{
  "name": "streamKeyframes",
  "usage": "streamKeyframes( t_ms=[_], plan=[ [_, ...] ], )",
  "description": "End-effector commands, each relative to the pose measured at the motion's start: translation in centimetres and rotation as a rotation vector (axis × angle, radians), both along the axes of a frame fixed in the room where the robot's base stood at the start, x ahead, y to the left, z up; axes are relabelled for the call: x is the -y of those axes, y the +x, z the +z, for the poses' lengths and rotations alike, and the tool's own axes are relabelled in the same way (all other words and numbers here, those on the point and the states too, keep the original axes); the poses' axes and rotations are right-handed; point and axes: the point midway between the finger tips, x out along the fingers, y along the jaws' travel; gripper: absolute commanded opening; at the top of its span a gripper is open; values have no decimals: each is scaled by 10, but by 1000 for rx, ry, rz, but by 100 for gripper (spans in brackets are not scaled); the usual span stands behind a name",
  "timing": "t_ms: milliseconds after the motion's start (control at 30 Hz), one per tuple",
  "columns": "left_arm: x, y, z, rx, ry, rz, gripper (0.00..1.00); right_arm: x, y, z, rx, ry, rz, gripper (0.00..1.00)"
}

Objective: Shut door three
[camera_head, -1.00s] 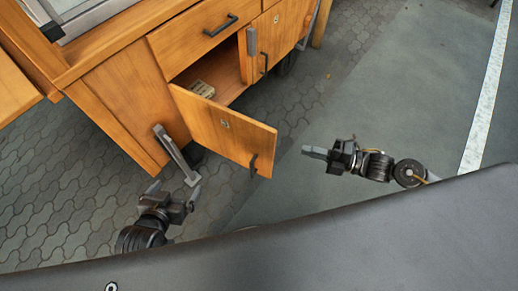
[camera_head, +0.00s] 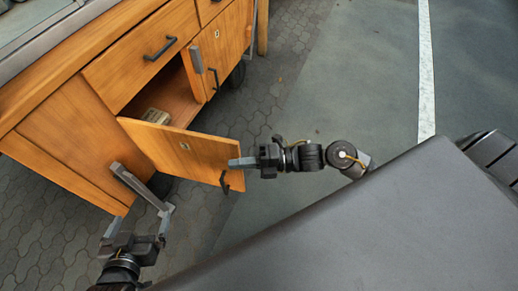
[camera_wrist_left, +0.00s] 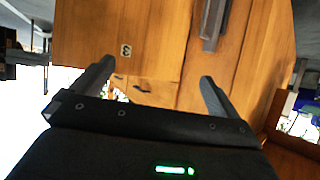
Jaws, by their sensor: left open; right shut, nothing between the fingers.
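The open wooden door (camera_head: 160,138) stands swung out from the cabinet, with a small label that looks like a 3 in the left wrist view (camera_wrist_left: 126,51). Its black handle (camera_head: 224,182) is near the free edge. My right gripper (camera_head: 232,163) is shut and empty, its tips overlapping the door's free edge just above the handle; I cannot tell whether they touch. My left gripper (camera_head: 138,222) is open and empty, below and left of the door, near the grey bar on the cabinet's left panel. Its fingers (camera_wrist_left: 152,85) frame the wood in the left wrist view.
The grey bar (camera_head: 140,187) sticks out near my left gripper. Paved floor (camera_head: 320,75) is clear to the right.

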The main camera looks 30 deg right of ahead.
Motion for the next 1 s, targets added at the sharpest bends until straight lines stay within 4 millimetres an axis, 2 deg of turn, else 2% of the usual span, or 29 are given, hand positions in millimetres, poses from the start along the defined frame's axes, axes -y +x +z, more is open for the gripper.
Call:
streamKeyframes(
  t_ms=[100,300,867,1000],
  plan=[
    [4,3,4,34,-12,-10,100,13,15,-1,2,-3,-2,0],
    [8,5,9,69,-25,-21,100,24,28,-1,1,-1,-1,0],
    [12,6,12,94,-35,-30,100,28,31,-1,-1,-2,2,0],
    [24,12,29,200,-77,-57,100,33,34,-3,2,-3,15,0]
  ],
)
